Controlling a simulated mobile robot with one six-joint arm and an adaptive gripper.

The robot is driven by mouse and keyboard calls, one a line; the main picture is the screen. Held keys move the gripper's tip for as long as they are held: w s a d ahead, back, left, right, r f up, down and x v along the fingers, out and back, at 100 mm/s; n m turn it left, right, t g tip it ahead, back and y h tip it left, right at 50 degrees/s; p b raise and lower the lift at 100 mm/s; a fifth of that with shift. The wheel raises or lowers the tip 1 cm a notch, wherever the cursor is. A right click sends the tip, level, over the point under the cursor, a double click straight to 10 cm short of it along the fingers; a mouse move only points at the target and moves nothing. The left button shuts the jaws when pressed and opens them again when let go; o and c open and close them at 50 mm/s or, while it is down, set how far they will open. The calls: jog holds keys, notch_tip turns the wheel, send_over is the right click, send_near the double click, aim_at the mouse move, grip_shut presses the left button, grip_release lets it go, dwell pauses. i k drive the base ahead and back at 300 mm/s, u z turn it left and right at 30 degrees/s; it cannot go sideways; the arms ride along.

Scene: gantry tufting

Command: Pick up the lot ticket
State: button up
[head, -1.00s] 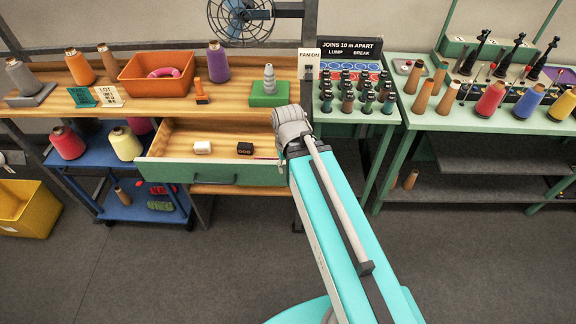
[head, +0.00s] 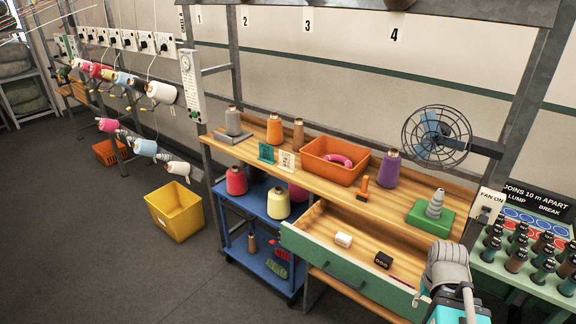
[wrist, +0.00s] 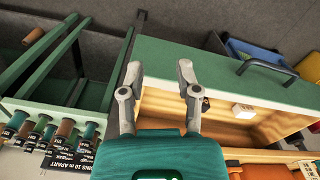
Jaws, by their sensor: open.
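The lot ticket is a small cream card with dark print (head: 286,160), standing on the wooden bench top beside a green card (head: 266,152), left of the orange bin. In the wrist view a pale printed card (wrist: 309,168) is cut by the lower right corner; I cannot tell whether it is the ticket. My gripper (wrist: 160,76) is open and empty, its two fingers apart, over the right end of the open drawer. In the head view my arm's end is at the lower right, far right of the ticket, and the fingers are mostly hidden.
The green-fronted drawer (head: 345,267) is pulled out, with a white block (head: 344,240) and a black block (head: 383,260) inside. Cones, an orange bin (head: 322,169) and a purple cone (head: 390,168) stand on the bench. A blue cart (head: 262,205) and yellow bin (head: 172,213) are left.

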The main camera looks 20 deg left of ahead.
aim_at(287, 161)
jog(key=u, duration=2.35)
jog(key=i, duration=1.55)
jog(key=u, duration=0.05)
